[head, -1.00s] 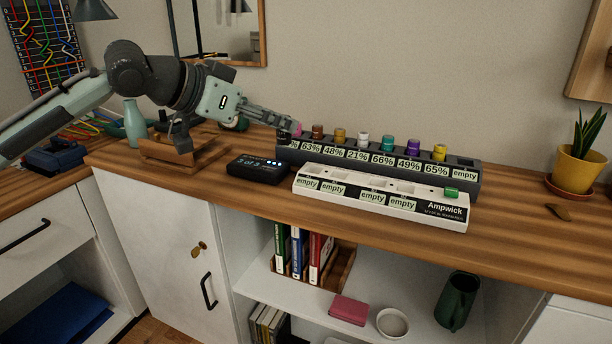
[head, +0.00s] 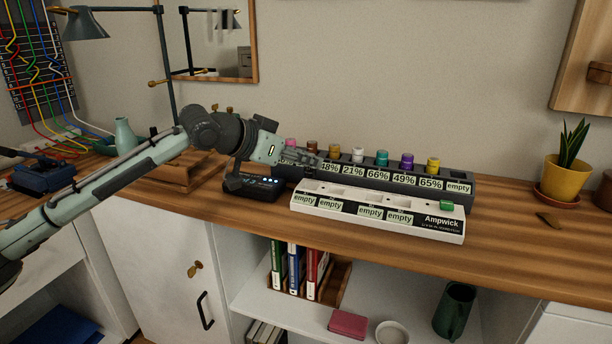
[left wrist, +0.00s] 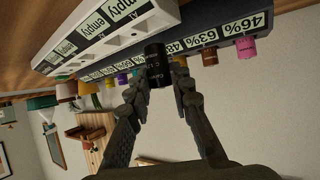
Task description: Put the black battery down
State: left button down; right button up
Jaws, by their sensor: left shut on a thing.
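The black battery (left wrist: 157,66) is held upright to the picture between the fingertips of my left gripper (left wrist: 160,80) in the left wrist view. In the head view my left gripper (head: 314,157) is over the left part of the dark grey rack and the back of the white Ampwick tray (head: 440,238); I cannot make out the battery there. The white tray has several slots labelled "empty" and a green battery (head: 446,206) at its right end. The dark grey rack (head: 468,175) holds several coloured batteries with percentage labels. My right gripper is not in view.
A black device with lit dots (head: 248,190) sits left of the white tray, below my left arm. A potted plant (head: 565,180) stands at the right. The desk (head: 510,245) right of the tray is mostly clear. An open shelf lies below.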

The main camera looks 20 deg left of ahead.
aim_at(306, 177)
pick_arm(q)
jog(key=shift+w+f, duration=0.15)
jog(key=shift+f, duration=0.05)
notch_tip(306, 177, down, 3)
jog(key=shift+f, duration=0.55)
jog(key=c, duration=1.7)
grip_release()
jog(key=o, duration=0.4)
jog(key=shift+c, duration=0.2)
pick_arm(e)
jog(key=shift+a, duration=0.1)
